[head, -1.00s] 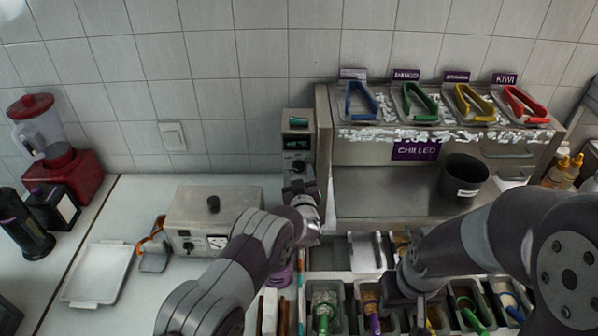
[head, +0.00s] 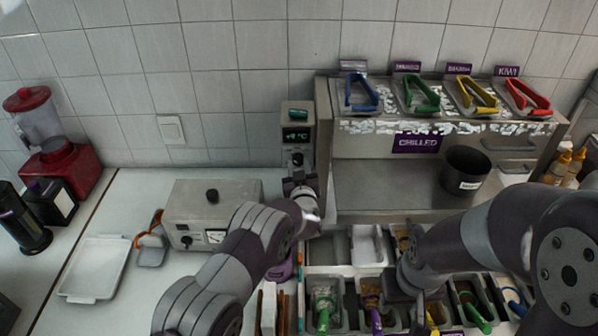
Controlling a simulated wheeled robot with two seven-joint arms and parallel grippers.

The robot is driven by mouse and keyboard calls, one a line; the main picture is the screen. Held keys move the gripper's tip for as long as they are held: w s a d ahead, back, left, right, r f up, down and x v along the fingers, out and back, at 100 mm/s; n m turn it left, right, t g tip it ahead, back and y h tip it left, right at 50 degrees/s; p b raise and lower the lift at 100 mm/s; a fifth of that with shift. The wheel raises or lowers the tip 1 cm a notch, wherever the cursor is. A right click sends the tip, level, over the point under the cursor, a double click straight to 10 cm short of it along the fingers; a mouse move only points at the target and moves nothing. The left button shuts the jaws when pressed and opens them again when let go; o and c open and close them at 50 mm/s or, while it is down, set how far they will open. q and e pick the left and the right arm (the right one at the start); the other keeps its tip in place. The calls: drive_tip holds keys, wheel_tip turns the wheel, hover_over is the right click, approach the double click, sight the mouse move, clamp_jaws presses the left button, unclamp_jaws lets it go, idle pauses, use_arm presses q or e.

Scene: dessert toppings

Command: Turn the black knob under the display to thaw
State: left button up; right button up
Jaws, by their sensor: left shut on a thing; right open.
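The small display (head: 297,136) with lit digits sits on a grey control post left of the chilled cabinet. The black knob (head: 297,159) is on the post's front below the display, partly hidden by my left gripper. My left gripper (head: 298,172) reaches up to the knob and is shut on it; the fingertips are small and hard to make out. The thaw mark cannot be read from here. My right gripper (head: 402,292) is open over the topping bins at the lower middle, mostly hidden by its own arm.
A metal box with a black knob and dial (head: 205,232) stands left. A white tray (head: 95,268) lies further left.

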use_arm(q)
drive_tip(key=m+b, duration=0.3)
drive_tip(key=shift+f, duration=0.25)
drive_tip(key=shift+r+m+t+b, duration=0.15)
drive_tip(key=shift+m+t+b, duration=0.15)
drive_tip(key=shift+m+b, duration=1.1)
drive_tip(key=shift+r, duration=0.1)
drive_tip(key=o, duration=1)
drive_tip(key=shift+o, duration=0.2)
drive_tip(key=shift+s, duration=0.15)
